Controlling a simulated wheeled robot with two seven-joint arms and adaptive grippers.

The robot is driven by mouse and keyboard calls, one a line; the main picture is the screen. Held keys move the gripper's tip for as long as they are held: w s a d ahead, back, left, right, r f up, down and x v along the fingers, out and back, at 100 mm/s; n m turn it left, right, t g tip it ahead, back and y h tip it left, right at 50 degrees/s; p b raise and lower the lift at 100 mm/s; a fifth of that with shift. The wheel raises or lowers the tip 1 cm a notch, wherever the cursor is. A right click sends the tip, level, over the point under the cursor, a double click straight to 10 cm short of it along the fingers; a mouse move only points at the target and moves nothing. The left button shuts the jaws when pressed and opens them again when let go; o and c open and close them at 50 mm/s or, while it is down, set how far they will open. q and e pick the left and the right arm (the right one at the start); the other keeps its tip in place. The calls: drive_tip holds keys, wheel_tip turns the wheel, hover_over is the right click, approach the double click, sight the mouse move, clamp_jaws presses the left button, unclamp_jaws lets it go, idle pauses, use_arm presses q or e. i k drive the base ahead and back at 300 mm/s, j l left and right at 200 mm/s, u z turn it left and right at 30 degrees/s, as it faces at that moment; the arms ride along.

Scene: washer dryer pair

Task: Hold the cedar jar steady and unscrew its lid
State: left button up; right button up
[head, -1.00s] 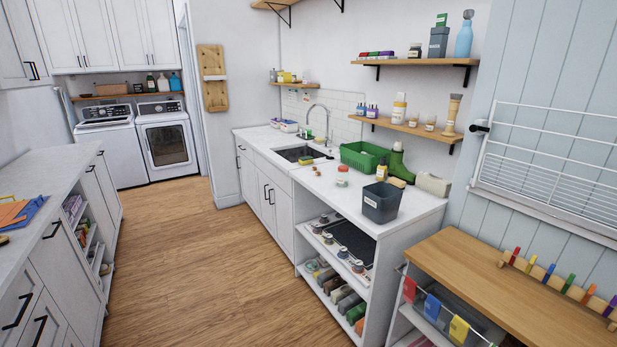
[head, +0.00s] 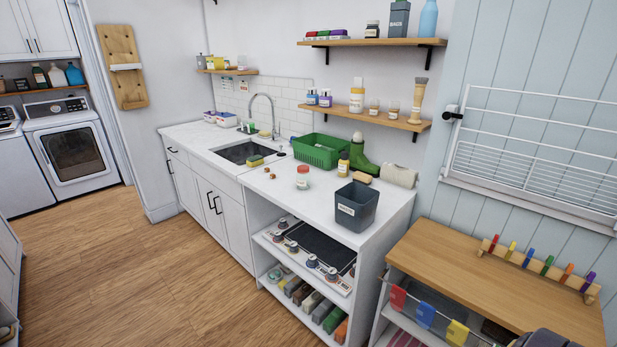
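A small clear jar with a reddish lid and a pale label (head: 303,177) stands upright on the white counter, between the sink and a dark grey bin. It looks like the cedar jar, but its label is too small to read. The lid is on the jar. Small brown balls (head: 269,173) lie on the counter to its left. Neither of my grippers is in view, and nothing touches the jar.
The dark grey bin (head: 356,206) stands at the counter's front edge, right of the jar. A green basket (head: 317,151), an amber bottle (head: 343,164) and a green boot (head: 362,153) stand behind. A wooden-topped bench (head: 500,280) is at right. The wood floor (head: 150,270) at left is clear.

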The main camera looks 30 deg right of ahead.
sight(303, 180)
drive_tip(key=i+j+z, duration=0.25)
drive_tip(key=i+z, duration=0.25)
drive_tip(key=i+j+z, duration=0.45)
drive_tip(key=i, duration=0.2)
